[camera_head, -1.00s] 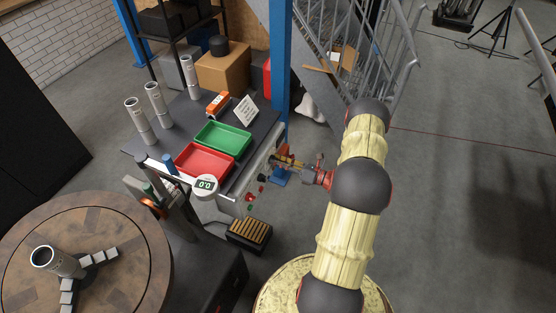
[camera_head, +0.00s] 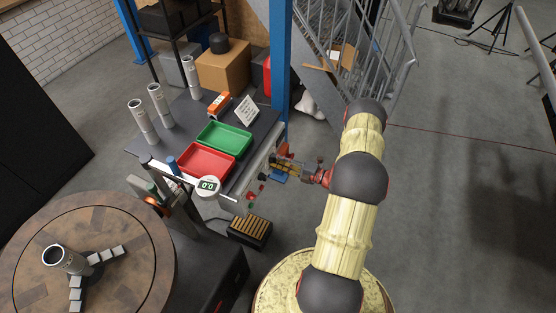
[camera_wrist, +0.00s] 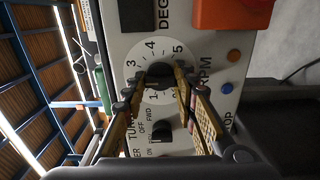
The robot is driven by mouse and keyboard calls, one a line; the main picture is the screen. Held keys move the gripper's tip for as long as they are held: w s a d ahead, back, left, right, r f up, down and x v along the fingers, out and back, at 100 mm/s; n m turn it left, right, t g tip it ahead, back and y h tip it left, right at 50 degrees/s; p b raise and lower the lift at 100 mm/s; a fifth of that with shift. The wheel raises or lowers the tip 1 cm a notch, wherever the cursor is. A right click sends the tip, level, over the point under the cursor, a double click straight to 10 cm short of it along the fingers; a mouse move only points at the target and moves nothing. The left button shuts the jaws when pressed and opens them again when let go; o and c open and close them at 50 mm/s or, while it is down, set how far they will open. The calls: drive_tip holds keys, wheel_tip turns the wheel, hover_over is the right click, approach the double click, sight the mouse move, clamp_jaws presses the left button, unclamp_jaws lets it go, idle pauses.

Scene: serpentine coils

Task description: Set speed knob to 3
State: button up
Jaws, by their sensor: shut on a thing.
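The speed knob (camera_wrist: 158,73) is black and sits in a white round dial with numbers including 3, 4 and 5 on a light panel in the wrist view. My gripper (camera_wrist: 162,84) has one finger on each side of the knob and is shut on it. The fingertips partly cover the knob, and I cannot tell which number its pointer is at. In the head view my gripper (camera_head: 285,165) is at the front of the control panel by the bench, and the knob is hidden there.
An orange button (camera_wrist: 233,55) and a blue button (camera_wrist: 226,88) are to the right. A round display (camera_head: 208,186) reads 0.0. Red (camera_head: 187,170) and green (camera_head: 243,139) trays lie on the bench.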

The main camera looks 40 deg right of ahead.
drive_tip(key=m, duration=0.4)
drive_tip(key=shift+m+p, duration=0.4)
idle(0.4)
drive_tip(key=o, duration=1.2)
drive_tip(key=shift+c, duration=0.2)
drive_tip(key=shift+s+d, duration=0.1)
drive_tip(key=shift+s, duration=0.05)
drive_tip(key=v, duration=1.1)
drive_tip(key=shift+s, duration=0.35)
drive_tip(key=shift+d, duration=0.1)
